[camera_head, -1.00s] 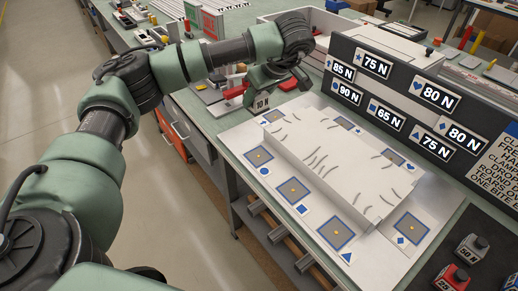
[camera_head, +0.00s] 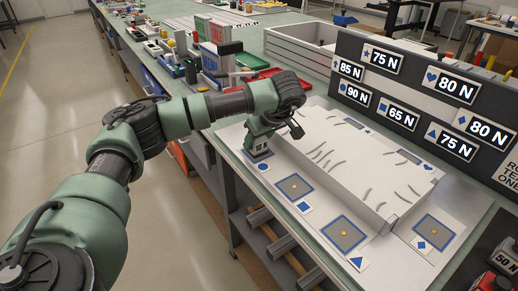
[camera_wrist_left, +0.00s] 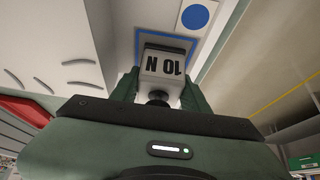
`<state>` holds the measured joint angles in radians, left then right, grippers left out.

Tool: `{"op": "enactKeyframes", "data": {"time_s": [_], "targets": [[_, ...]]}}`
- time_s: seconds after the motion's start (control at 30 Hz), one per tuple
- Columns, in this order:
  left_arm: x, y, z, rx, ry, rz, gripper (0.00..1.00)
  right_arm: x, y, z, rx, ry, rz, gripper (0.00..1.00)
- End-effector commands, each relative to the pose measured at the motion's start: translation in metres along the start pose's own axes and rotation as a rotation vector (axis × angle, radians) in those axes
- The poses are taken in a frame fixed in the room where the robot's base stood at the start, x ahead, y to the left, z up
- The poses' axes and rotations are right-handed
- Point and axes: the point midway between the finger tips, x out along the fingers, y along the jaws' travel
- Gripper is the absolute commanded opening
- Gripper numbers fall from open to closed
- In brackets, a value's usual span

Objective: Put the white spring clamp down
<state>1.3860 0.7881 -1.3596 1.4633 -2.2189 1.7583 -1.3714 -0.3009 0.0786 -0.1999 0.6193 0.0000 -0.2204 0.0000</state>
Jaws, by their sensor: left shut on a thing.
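The white spring clamp (camera_head: 260,152) is a small pale block marked 10 N, held upright in my left gripper (camera_head: 259,140). It is at the blue-edged square pad beside the blue circle mark (camera_head: 263,167), at the left end of the white panel. In the left wrist view the clamp (camera_wrist_left: 164,65) sits between the two green fingers (camera_wrist_left: 160,88), its black knob toward me. The blue-edged pad (camera_wrist_left: 150,38) shows around its far end. I cannot tell whether the clamp touches the pad. My right gripper is not in view.
A raised white block with dark curved strips (camera_head: 350,160) stands right of the clamp. Pads by the square (camera_head: 295,187), triangle (camera_head: 343,235) and diamond (camera_head: 434,232) marks are free. A dark sign board (camera_head: 410,100) stands behind. A red-knobbed clamp (camera_head: 498,283) is at lower right.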

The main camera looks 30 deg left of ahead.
Motion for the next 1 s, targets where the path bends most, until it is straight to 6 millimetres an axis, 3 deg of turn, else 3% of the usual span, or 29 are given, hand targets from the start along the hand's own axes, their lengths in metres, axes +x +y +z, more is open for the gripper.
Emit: {"op": "enactKeyframes", "data": {"time_s": [0.33,0.37,0.43,0.77,1.0], "targets": [[0.003,0.000,0.001,0.000,0.001,0.002,0.00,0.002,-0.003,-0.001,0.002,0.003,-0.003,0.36],[0.003,0.000,0.001,0.000,0.000,0.001,0.51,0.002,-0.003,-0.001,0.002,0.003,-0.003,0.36],[0.003,0.000,0.001,0.001,0.000,0.001,0.67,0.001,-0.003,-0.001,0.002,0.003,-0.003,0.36],[0.001,0.000,0.000,0.000,0.000,0.001,0.67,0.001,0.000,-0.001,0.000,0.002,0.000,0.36],[-0.038,0.001,-0.004,0.003,0.000,0.004,0.67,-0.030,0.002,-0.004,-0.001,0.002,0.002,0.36]]}}
